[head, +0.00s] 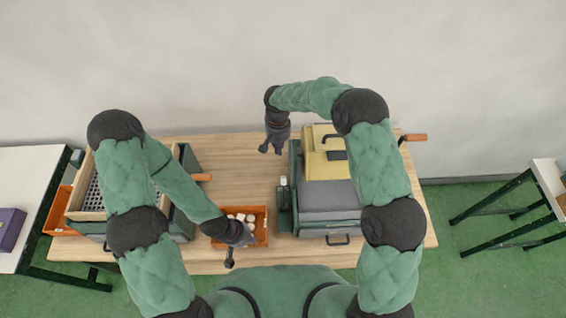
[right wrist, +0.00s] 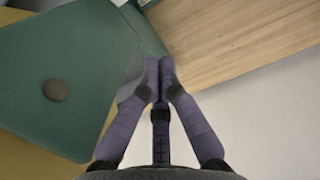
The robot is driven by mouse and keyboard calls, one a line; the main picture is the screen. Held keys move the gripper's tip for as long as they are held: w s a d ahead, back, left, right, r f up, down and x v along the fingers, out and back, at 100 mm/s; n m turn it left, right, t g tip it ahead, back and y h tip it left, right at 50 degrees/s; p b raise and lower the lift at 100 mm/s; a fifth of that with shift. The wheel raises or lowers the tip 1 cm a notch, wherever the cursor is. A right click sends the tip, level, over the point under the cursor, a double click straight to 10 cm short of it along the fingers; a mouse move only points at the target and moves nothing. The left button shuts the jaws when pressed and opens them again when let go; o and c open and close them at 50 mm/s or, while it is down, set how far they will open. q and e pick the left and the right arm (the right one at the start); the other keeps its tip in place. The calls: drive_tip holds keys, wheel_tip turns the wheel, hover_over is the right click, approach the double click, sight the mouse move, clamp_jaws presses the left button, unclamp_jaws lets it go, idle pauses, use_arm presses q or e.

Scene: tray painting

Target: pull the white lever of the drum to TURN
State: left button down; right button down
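The drum machine (head: 330,216) has a grey and yellow top and green sides, and stands on the right half of the table. A small white piece (head: 284,181), perhaps the white lever, shows at its left side; no lettering is readable. My right gripper (head: 271,150) is beyond and left of the machine, apart from the white piece. In the right wrist view, its fingers (right wrist: 160,80) meet with nothing seen between them, beside a green panel (right wrist: 85,75). My left gripper (head: 230,263) is low at the table's front edge; its finger opening is unclear.
An orange tray (head: 262,238) with white pieces lies near my left gripper. A wooden-framed box with a grid (head: 92,196) stands at the left, partly behind my left arm. The table's middle (head: 238,175) is clear. An orange handle (head: 414,137) sticks out at the machine's far right.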

idle(0.3)
wheel_tip(320, 180, down, 10)
drive_tip(key=s+p, duration=0.1)
drive_tip(key=shift+s+r+p, duration=0.25)
drive_tip(key=shift+s+r, duration=0.05)
drive_tip(key=shift+s, duration=0.3)
drive_tip(key=shift+s+r+p, duration=0.25)
drive_tip(key=shift+s, duration=0.35)
drive_tip(key=shift+s+r+p, duration=0.25)
drive_tip(key=shift+s+r, duration=0.05)
drive_tip(key=shift+s, duration=0.3)
